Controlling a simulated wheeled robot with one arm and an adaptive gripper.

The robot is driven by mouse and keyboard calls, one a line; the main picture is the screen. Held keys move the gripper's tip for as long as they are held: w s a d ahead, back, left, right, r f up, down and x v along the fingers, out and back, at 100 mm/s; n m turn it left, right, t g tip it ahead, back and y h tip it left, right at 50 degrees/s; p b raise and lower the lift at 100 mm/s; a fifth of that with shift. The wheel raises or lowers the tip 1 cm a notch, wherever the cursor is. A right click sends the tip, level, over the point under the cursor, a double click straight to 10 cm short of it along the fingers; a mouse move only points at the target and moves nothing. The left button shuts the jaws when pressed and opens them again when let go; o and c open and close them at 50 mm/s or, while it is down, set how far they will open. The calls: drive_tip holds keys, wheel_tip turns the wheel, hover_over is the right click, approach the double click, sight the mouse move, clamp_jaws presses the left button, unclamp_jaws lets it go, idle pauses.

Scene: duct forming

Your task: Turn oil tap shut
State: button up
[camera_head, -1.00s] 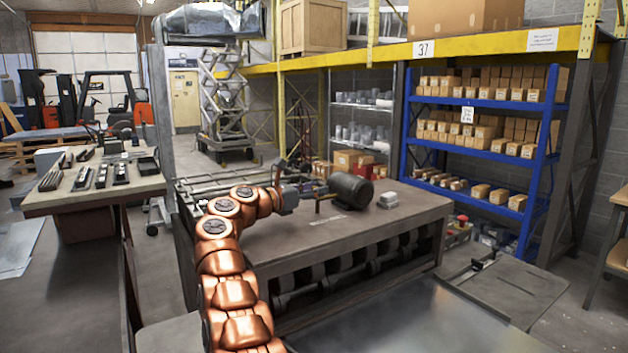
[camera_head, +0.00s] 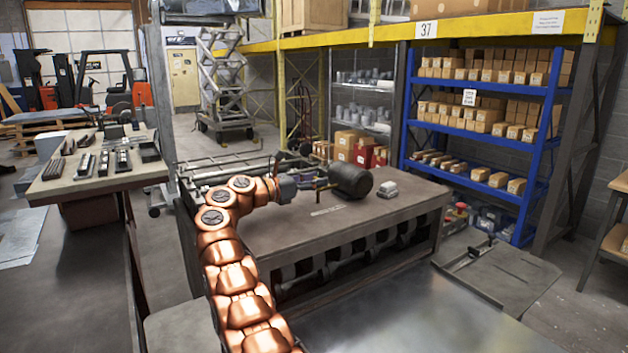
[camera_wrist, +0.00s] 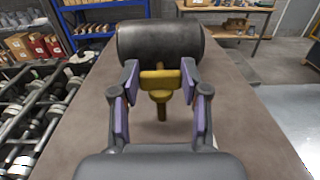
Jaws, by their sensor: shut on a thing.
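The oil tap (camera_wrist: 160,82) is a yellow brass piece with a crossbar and a stem, in front of a dark cylinder (camera_wrist: 160,40) in the wrist view. My gripper (camera_wrist: 158,88) has its two purple-padded fingers on either side of the tap and is shut on it. In the head view my gripper (camera_head: 305,184) is small at the end of the copper arm, beside the dark cylinder (camera_head: 350,180) on the machine's flat top. The finger contact is too small to make out there.
The machine top (camera_head: 330,212) is mostly bare, with a small grey box (camera_head: 387,189) right of the cylinder. Rollers show below its front edge. A blue shelf (camera_head: 480,130) with cartons stands behind right. A table with metal parts (camera_head: 95,172) is at left.

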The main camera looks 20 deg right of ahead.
drive_tip(key=o, duration=1.2)
drive_tip(key=shift+c, duration=0.2)
drive_tip(key=a, duration=0.4)
drive_tip(key=s+a, duration=0.1)
drive_tip(key=a, duration=0.2)
drive_tip(key=s+a, duration=0.1)
drive_tip(key=a, duration=0.3)
drive_tip(key=shift+a, duration=0.35)
drive_tip(key=shift+s+a, duration=0.1)
